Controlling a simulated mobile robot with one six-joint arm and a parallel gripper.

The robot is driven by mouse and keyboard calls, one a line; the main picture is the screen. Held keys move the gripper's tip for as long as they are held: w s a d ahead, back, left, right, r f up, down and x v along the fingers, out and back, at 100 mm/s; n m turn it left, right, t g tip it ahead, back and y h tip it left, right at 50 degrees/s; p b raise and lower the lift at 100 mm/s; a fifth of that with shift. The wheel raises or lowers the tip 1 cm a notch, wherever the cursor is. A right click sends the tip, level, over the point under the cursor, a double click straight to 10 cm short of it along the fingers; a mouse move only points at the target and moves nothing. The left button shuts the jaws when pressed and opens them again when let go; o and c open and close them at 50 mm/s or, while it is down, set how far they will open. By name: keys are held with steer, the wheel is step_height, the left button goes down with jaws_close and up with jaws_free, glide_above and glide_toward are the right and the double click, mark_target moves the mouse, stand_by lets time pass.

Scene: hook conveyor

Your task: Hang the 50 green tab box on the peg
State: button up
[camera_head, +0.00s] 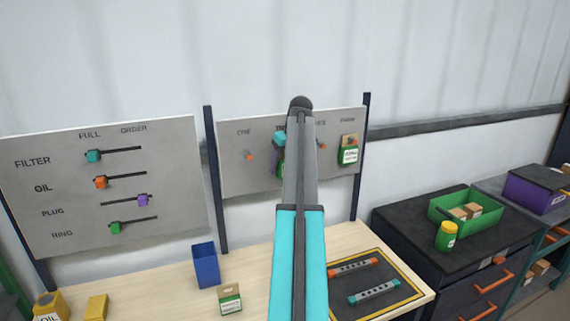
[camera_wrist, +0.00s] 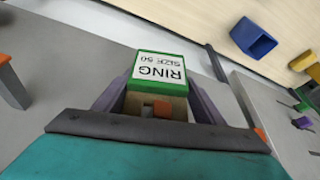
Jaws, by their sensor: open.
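In the wrist view the green tab box (camera_wrist: 158,75), with a white label reading RING SIZE 50, is between the two fingers of my gripper (camera_wrist: 155,100). The fingers are open, one on each side of it. An orange peg tip (camera_wrist: 160,108) shows at the box's cardboard tab, so the box appears to hang on this peg; how deep it sits is hard to see. In the head view my arm hides most of the gripper, and a green edge of the box (camera_head: 278,165) shows left of the arm, in front of the grey peg board (camera_head: 230,178).
Another green-labelled box (camera_head: 349,150) hangs at the board's right, and an empty orange-tipped peg (camera_head: 249,156) is at its left. A similar box (camera_head: 230,298) and a blue bin (camera_head: 205,265) stand on the table. A slider board (camera_head: 60,215) is at left.

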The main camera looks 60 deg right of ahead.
steer(key=shift+w+d, duration=0.35)
steer(key=shift+w, duration=0.15)
steer(key=shift+s+d+r+b, duration=0.1)
steer(key=shift+d+r+b, duration=0.05)
steer(key=shift+r+b, duration=0.55)
steer(key=s+a+b+v, duration=0.1)
steer(key=b+v, duration=0.3)
steer(key=v, duration=0.9)
steer(key=shift+f+b, duration=0.3)
steer(key=shift+b, duration=0.05)
steer(key=shift+s, duration=0.15)
